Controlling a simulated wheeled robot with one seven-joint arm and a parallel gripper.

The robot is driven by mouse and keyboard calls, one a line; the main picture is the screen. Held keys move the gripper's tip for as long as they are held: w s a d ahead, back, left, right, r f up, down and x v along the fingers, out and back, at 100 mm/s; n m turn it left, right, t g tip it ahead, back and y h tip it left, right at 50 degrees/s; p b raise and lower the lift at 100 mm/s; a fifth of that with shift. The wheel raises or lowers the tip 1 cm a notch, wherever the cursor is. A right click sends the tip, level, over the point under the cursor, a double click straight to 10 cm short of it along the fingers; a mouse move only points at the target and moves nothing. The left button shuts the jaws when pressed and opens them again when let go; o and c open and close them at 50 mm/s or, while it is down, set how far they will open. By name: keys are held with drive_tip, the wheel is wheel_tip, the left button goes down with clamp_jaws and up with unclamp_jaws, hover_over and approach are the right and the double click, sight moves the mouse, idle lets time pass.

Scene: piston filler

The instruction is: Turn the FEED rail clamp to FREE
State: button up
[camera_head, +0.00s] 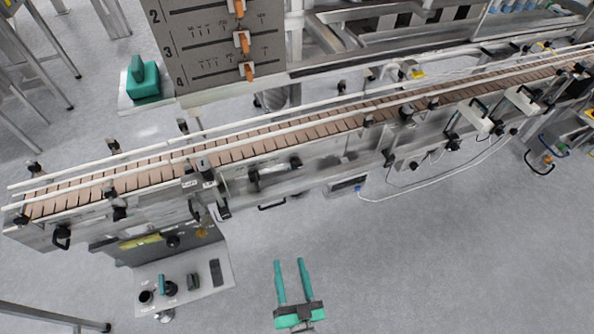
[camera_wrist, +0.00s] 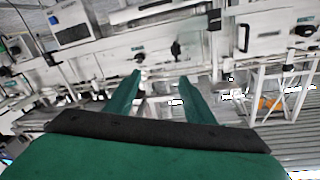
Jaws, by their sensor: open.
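My gripper (camera_head: 290,263) is open and empty, with two green fingers. In the head view it is over the grey floor in front of the conveyor, apart from it. In the wrist view the fingers (camera_wrist: 160,76) point toward the machine front. A metal bracket with small labels (camera_head: 207,178) and a black handle (camera_head: 223,209) sits on the conveyor's near side, up and left of my gripper. It may be the FEED rail clamp, but its lettering is too small to read. In the wrist view a black knob (camera_wrist: 176,48) shows beyond the fingers; I cannot tell which part it is.
The conveyor (camera_head: 270,142) with white guide rails (camera_head: 120,162) runs across the view. Several black knobs and handles stick out along its near side. A small shelf (camera_head: 215,287) with dark objects is at the lower left. The floor right of my gripper is clear.

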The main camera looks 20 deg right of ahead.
drive_tip(key=w+d+f+m+t+h, duration=0.1)
drive_tip(key=w+d+m, duration=0.1)
drive_tip(key=w, duration=0.3)
drive_tip(key=w+d+f+m, duration=0.1)
drive_tip(key=w+d, duration=0.2)
drive_tip(key=w, duration=0.2)
drive_tip(key=m+t+h, duration=0.1)
drive_tip(key=m+h, duration=0.1)
drive_tip(key=m, duration=0.2)
approach(297, 166)
drive_tip(key=x, duration=0.8)
drive_tip(key=shift+w+d+f, duration=0.1)
drive_tip(key=shift+w, duration=0.15)
drive_tip(key=shift+c, duration=0.7)
drive_tip(key=c, duration=0.9)
